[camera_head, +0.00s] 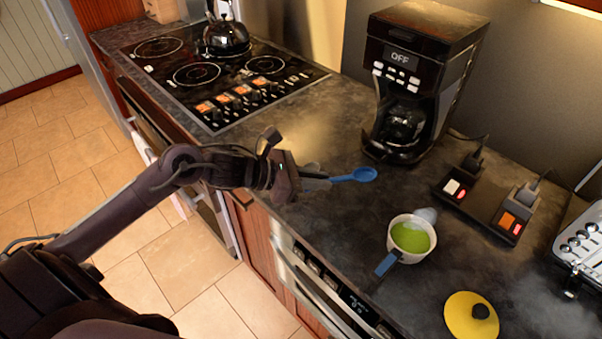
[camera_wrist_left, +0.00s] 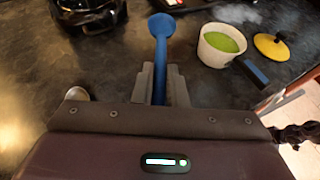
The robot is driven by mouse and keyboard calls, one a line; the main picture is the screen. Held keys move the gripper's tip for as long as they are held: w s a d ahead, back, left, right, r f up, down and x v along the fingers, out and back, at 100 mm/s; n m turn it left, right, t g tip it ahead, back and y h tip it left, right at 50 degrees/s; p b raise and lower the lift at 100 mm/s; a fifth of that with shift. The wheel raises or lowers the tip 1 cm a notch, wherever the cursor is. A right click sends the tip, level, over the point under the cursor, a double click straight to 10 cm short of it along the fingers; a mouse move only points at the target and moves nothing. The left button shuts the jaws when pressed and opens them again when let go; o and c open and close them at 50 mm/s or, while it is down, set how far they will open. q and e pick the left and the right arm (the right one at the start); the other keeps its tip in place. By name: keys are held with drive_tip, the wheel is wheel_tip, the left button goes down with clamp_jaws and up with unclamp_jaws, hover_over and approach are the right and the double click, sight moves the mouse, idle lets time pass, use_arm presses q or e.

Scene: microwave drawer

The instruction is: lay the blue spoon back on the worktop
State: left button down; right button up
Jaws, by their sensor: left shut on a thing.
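The blue spoon (camera_head: 362,174) is held in my left gripper (camera_head: 318,180), with its bowl pointing right in the head view. The jaws are shut on its handle. In the left wrist view the spoon (camera_wrist_left: 161,30) stands out straight ahead between the two fingers (camera_wrist_left: 161,82), bowl at the far end. The dark worktop (camera_head: 330,225) lies beneath the spoon. I cannot tell whether the spoon touches it. My right gripper is in neither view.
A white pot of green soup (camera_head: 411,237) with a blue handle stands right of the spoon, a yellow lid (camera_head: 470,318) farther along. A coffee maker (camera_head: 415,80) stands behind, a power strip (camera_head: 485,205) to the right, the hob (camera_head: 215,75) to the left.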

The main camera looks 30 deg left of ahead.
sight(315, 215)
use_arm(q)
drive_tip(key=shift+f, duration=0.15)
drive_tip(key=shift+d+f+b, duration=0.1)
drive_tip(key=shift+f+b, duration=0.25)
drive_tip(key=shift+f, duration=0.55)
wheel_tip(315, 215, down, 4)
drive_tip(key=shift+b, duration=0.6)
wheel_tip(315, 215, down, 2)
drive_tip(key=b, duration=0.3)
drive_tip(key=shift+f, duration=0.25)
drive_tip(key=shift+f+b, duration=0.3)
drive_tip(key=shift+b, duration=0.45)
drive_tip(key=shift+f+b, duration=0.45)
drive_tip(key=shift+b, duration=0.2)
drive_tip(key=c, duration=1.4)
unclamp_jaws()
